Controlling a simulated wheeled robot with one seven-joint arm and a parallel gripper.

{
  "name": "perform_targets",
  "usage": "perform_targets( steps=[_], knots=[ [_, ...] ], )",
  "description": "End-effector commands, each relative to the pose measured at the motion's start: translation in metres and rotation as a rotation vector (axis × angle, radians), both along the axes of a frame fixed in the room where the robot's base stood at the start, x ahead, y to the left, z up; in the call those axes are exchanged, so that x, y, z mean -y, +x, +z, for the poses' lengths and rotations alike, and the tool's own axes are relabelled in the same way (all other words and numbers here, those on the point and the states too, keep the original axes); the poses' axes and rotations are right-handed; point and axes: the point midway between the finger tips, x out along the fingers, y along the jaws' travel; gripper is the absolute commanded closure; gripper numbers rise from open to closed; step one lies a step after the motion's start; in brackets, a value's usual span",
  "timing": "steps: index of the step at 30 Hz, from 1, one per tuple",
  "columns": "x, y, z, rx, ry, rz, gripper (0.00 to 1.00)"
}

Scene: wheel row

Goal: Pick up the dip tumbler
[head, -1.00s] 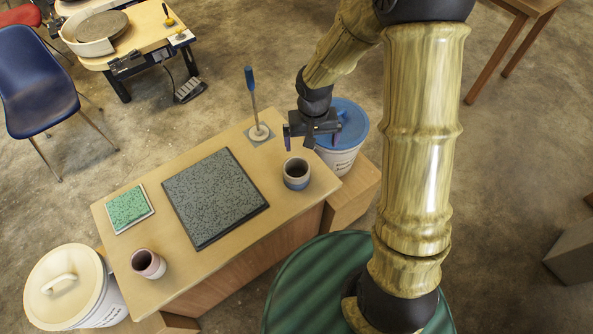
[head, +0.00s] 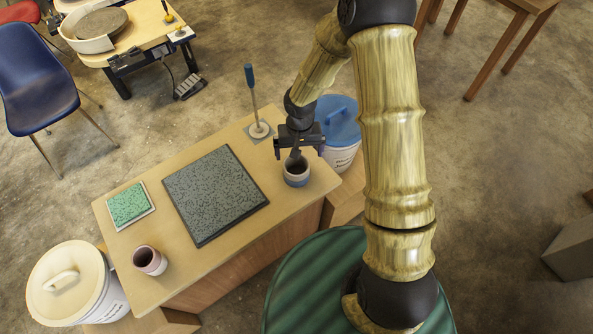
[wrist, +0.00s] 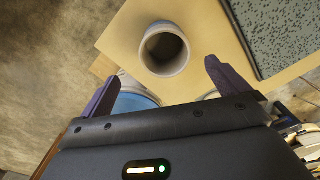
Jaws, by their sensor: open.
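A grey tumbler with a blue lower part (head: 297,180) stands upright at the right end of the table (head: 180,290). In the wrist view this tumbler (wrist: 165,70) shows its open, empty mouth, centred beyond the gap between the fingers. A second tumbler, pinkish with a dark inside (head: 150,261), stands near the table's left front corner. Which one is called the dip tumbler is not marked. My gripper (head: 299,152) is open and empty, just above and behind the grey-blue tumbler. Its two purple fingers also show in the wrist view (wrist: 163,72), apart from the tumbler.
A dark speckled slab (head: 215,195) and a green tile (head: 128,204) lie on the table. A blue-lidded bucket (head: 338,120) stands behind the right end, a white-lidded bucket (head: 65,285) at the left.

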Motion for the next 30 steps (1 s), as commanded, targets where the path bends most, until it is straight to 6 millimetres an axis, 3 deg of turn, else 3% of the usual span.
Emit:
perform_targets(
  steps=[9, 23, 30],
  knots=[
    [-0.001, 0.0, -0.054, -0.002, -0.001, 0.003, 0.0],
    [-0.001, 0.001, -0.062, 0.0, 0.0, 0.001, 0.0],
    [-0.007, 0.005, -0.086, -0.002, -0.001, 0.001, 0.0]
  ],
)
